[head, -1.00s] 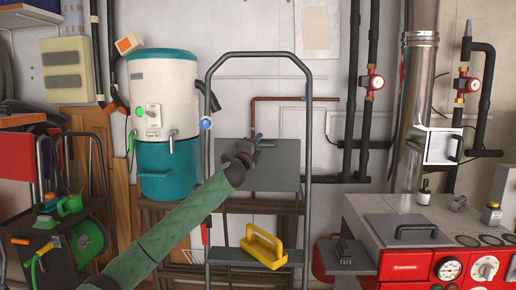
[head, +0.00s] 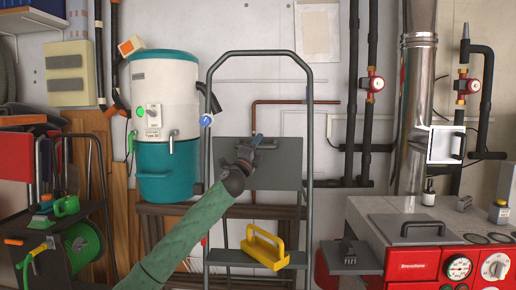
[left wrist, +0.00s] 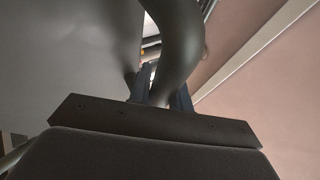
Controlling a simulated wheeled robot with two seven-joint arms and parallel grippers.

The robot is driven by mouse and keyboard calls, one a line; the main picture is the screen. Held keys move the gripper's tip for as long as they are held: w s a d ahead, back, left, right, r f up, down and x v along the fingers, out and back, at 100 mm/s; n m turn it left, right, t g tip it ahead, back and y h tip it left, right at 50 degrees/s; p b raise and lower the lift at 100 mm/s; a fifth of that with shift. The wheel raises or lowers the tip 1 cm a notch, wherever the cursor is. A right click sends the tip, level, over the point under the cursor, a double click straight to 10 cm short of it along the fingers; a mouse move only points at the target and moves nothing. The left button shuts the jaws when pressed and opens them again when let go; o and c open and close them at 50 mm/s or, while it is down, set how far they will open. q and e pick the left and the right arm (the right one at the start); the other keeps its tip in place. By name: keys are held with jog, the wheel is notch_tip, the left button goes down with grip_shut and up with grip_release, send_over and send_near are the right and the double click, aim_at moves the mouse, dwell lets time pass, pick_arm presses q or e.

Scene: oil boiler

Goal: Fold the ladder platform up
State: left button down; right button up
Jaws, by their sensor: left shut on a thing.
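The grey tubular ladder (head: 310,110) stands in the middle of the head view. Its flat grey platform (head: 280,172) shows as a broad panel, standing steeply between the side rails. In the left wrist view, the gripper's dark fingers (left wrist: 160,92) show partly behind a curved dark tube (left wrist: 180,45), and the grip itself is largely hidden. My right gripper is not in view.
A yellow handled tool (head: 264,246) lies on the ladder's lower step (head: 225,257). A white and teal tank (head: 166,125) stands behind to the left, near a green hose reel (head: 84,249). A red boiler (head: 415,262) stands to the right.

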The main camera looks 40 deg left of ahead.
pick_arm(q)
jog(key=shift+s+d+f+b, duration=0.1)
jog(key=shift+s+f+b, duration=0.1)
jog(key=shift+b, duration=0.1)
jog(key=shift+d, duration=0.1)
jog(key=shift+f+m, duration=0.15)
jog(key=shift+m, duration=0.15)
jog(key=c, duration=1.3)
grip_release()
jog(key=shift+s, duration=0.1)
jog(key=b+v, duration=0.1)
jog(key=v, duration=0.6)
jog(key=shift+s+f, duration=0.25)
